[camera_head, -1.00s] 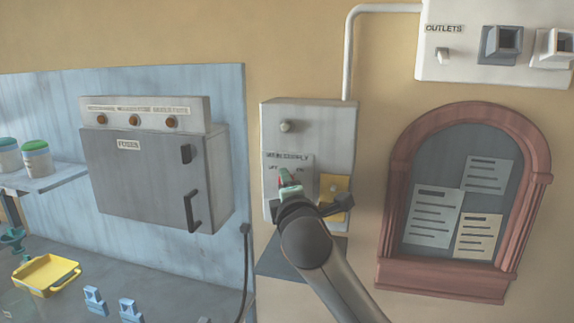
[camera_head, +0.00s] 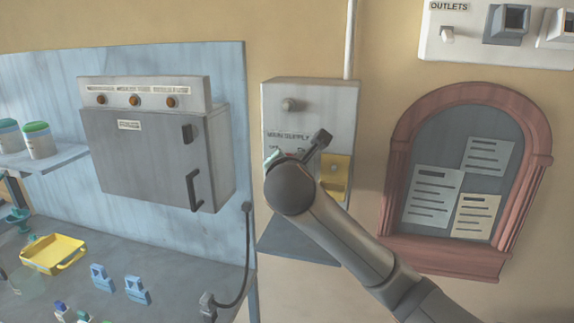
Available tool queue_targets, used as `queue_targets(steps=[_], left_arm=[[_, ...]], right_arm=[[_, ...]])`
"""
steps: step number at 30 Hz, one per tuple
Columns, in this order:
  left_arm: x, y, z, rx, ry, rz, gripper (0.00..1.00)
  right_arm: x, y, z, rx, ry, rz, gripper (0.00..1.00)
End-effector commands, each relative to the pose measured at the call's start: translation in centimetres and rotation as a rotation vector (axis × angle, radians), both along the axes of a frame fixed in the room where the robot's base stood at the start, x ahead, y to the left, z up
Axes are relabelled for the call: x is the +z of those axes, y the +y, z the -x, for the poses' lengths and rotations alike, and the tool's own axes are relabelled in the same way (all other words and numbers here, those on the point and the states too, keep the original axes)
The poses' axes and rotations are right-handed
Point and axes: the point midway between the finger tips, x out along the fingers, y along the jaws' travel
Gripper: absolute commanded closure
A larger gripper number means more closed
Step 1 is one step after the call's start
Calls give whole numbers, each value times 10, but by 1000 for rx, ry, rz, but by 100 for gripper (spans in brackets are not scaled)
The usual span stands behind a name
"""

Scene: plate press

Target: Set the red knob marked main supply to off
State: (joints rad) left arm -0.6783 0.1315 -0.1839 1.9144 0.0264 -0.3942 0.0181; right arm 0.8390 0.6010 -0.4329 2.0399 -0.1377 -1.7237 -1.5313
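The main supply panel is a grey box (camera_head: 335,98) on the wall, with a "MAIN SUPPLY" label and smaller, partly covered lettering below it. The red knob is hidden behind my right gripper (camera_head: 290,165), so its setting cannot be read. The gripper is in front of the label's lower part. A dark part of it points up and right, and a small pale green part shows at its upper left. Whether its fingers are open or shut on the knob is not visible. My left gripper is out of view.
A grey round knob (camera_head: 294,105) sits higher on the same box, and a yellow plate (camera_head: 340,170) is beside my gripper. A yellow tray (camera_head: 53,254) lies on the bench.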

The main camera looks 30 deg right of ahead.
Motion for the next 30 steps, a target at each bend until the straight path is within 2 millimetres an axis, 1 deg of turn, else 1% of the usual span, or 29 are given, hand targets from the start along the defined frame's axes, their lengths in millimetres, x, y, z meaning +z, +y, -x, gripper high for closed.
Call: queue_targets(steps=[12,13,18,21,30], left_arm=[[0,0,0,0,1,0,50],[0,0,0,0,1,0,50],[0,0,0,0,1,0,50],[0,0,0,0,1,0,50],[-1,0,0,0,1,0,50]], right_arm=[[-1,0,0,0,12,8,99],[-1,0,0,0,12,8,43],[-1,0,0,0,11,8,24],[-1,0,0,0,10,7,14],[1,2,2,0,7,7,14]])
